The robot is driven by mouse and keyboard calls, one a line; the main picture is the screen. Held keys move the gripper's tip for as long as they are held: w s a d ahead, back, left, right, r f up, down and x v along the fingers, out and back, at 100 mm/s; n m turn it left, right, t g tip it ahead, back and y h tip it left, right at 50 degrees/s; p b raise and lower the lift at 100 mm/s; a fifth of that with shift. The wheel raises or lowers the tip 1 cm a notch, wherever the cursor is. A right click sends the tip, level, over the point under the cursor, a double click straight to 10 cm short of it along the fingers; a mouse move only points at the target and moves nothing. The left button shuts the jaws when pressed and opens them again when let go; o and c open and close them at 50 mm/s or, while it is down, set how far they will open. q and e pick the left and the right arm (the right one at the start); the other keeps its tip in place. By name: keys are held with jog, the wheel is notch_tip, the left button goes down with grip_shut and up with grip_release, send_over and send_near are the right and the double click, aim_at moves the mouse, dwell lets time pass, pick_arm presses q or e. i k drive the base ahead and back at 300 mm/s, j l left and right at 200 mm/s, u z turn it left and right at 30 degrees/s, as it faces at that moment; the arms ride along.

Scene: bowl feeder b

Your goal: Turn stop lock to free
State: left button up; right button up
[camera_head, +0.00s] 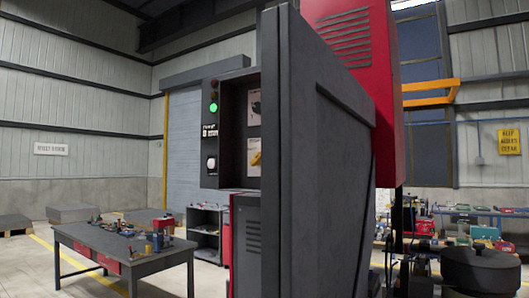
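A dark control box (228,176) stands behind the left edge of a large dark grey panel. On its narrow face are a lit green lamp (213,107), a small white label (209,130) and a pale rounded fitting (211,163). I cannot tell whether this fitting is the stop lock, and no lock position can be read. The box's wider face carries two posters and is partly hidden by the panel. Neither of my grippers is in view.
The tall dark grey panel (318,160) fills the middle, close to me, with a red cabinet (390,100) behind it. A dark workbench (130,246) with small parts stands at left. A dark round drum (480,270) is at lower right. Open floor shows at far left.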

aim_at(256, 160)
jog(key=j+z, duration=0.15)
jog(key=z, duration=0.15)
jog(key=i+j+z, duration=0.1)
jog(key=z, duration=0.15)
jog(key=i+j+z, duration=0.15)
jog(key=j+z, duration=0.15)
jog(key=j, duration=0.9)
jog(key=j+z, duration=0.3)
jog(key=j, duration=0.85)
